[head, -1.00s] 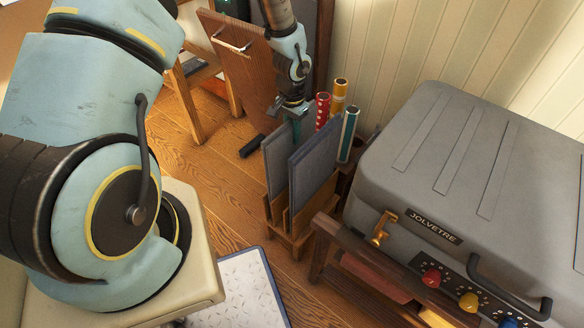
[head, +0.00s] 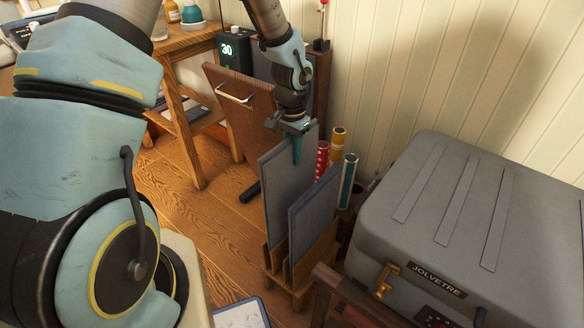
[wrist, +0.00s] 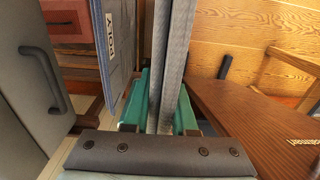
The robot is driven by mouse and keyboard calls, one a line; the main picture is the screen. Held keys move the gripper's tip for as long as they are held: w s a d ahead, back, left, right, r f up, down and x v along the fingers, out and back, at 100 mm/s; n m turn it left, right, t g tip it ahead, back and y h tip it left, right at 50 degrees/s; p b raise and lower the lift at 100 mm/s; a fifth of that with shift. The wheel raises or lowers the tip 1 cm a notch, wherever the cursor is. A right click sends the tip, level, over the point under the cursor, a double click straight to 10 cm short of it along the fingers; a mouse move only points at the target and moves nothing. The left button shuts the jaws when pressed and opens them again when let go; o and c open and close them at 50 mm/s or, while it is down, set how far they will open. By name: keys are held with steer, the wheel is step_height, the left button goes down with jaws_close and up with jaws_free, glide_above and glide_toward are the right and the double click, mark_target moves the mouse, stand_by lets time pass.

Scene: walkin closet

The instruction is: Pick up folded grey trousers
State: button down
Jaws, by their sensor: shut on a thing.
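The folded grey trousers (head: 284,195) show as a flat, upright grey panel at the back of a small wooden rack (head: 296,290). My gripper (head: 297,150) points down at their top edge and is shut on them. In the wrist view, teal fingers (wrist: 160,115) lie on both sides of the trousers (wrist: 178,50), which show as two close grey layers edge-on. The trousers stand well above the similar panel in front.
A blue-grey panel (head: 313,225) stands in the rack's front slot; its label shows in the wrist view (wrist: 84,25). Coloured rolled tubes (head: 347,182) stand close on the right. A large grey case (head: 440,215) is further right. A brown wooden board (head: 240,110) stands behind left.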

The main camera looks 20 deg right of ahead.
step_height(320, 180, up, 57)
steer(key=p, duration=2.9)
steer(key=shift+r, duration=0.1)
